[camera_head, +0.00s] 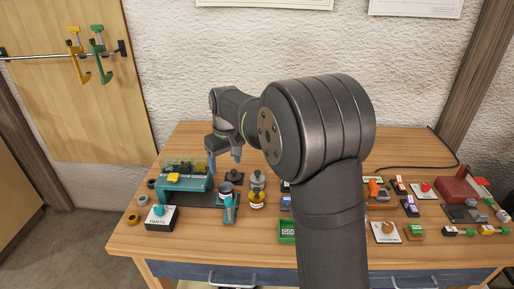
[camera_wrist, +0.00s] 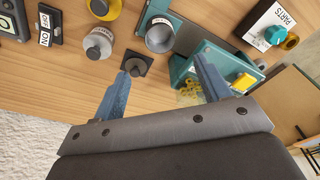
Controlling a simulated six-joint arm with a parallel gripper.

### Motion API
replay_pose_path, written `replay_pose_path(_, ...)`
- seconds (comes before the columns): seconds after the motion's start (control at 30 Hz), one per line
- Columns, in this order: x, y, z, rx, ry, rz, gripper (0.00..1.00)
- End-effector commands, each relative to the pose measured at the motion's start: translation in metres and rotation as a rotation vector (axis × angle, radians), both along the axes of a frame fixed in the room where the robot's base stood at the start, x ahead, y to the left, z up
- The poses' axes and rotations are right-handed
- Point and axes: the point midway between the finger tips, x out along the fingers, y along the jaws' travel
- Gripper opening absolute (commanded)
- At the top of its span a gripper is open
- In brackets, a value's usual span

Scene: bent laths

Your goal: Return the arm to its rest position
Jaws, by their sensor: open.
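My gripper (camera_head: 224,163) hangs over the left back part of the wooden table in the head view, fingers pointing down. In the wrist view, my gripper (camera_wrist: 166,72) has its two blue fingers wide apart with nothing held between them. The teal machine (camera_head: 185,184) with a yellow knob is below and to the left of it in the head view. It also shows behind the right finger in the wrist view (camera_wrist: 186,68). My arm's large dark joint and link cover the middle of the table in the head view.
A grey cup (camera_wrist: 160,36), a grey-topped jar (camera_wrist: 98,43) and a small dark square piece (camera_wrist: 137,63) stand near the fingers. A PARTS box (camera_head: 160,218) is at the front left. A red block (camera_head: 458,190) and several small items fill the right.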

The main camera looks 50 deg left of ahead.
Motion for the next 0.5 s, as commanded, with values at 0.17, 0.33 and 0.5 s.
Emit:
replay_pose_path(0.17, 0.0, 0.001, -0.017, -0.003, 0.001, 0.0, 0.7)
replay_pose_path(0.33, 0.0, 0.005, -0.049, -0.005, 0.002, 0.0, 0.7)
replay_pose_path(0.5, 0.0, 0.009, -0.083, -0.005, 0.002, 0.0, 0.7)
